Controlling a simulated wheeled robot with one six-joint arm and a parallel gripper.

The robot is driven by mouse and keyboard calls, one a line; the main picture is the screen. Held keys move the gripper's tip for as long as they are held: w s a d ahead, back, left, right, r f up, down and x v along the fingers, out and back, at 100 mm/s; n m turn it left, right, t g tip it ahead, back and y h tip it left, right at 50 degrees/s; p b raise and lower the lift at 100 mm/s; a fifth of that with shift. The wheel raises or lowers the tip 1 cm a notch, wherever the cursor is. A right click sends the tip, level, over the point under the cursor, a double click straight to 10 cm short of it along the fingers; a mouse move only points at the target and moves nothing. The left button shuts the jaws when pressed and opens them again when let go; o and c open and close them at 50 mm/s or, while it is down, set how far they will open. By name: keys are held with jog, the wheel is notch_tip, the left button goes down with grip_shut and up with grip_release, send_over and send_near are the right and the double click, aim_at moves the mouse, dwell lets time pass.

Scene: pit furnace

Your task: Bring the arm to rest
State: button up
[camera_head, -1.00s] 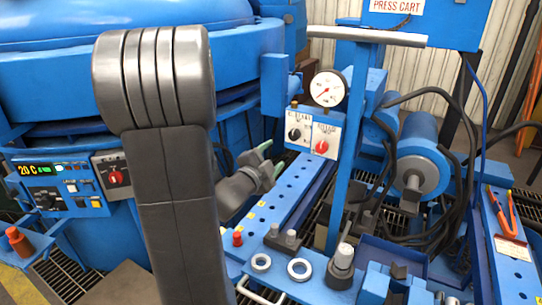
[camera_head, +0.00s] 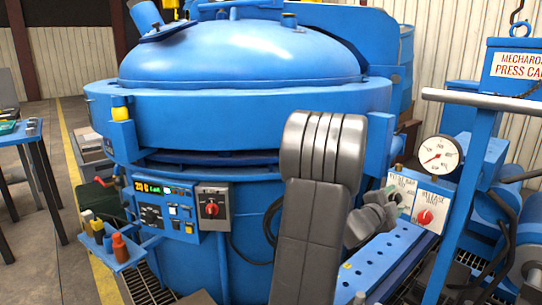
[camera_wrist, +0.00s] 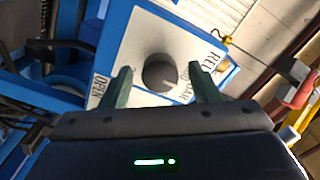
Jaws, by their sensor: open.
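My gripper (camera_wrist: 165,88) is open in the wrist view, its two green fingers apart with nothing held between them. Beyond the fingers is a white control plate with a dark round knob (camera_wrist: 160,72) and the word OPEN on it. I cannot tell the distance from the fingertips to the knob. In the head view my grey arm (camera_head: 315,200) stands in front of the blue furnace (camera_head: 240,110).
A pressure gauge (camera_head: 440,154) and the press cart (camera_head: 520,62) stand at the right. The furnace control panel (camera_head: 167,208) and a small shelf with bottles (camera_head: 118,255) are on the left. Open floor (camera_head: 65,130) shows at the far left.

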dwell(0.4)
jog(key=p+v, duration=0.1)
jog(key=v, duration=1.3)
jog(key=w+d+m+b, duration=0.6)
jog(key=w+d+m, duration=0.3)
jog(key=m, duration=1.2)
jog(key=shift+d+m, duration=0.3)
jog(key=shift+d, duration=0.55)
jog(key=shift+f, duration=0.2)
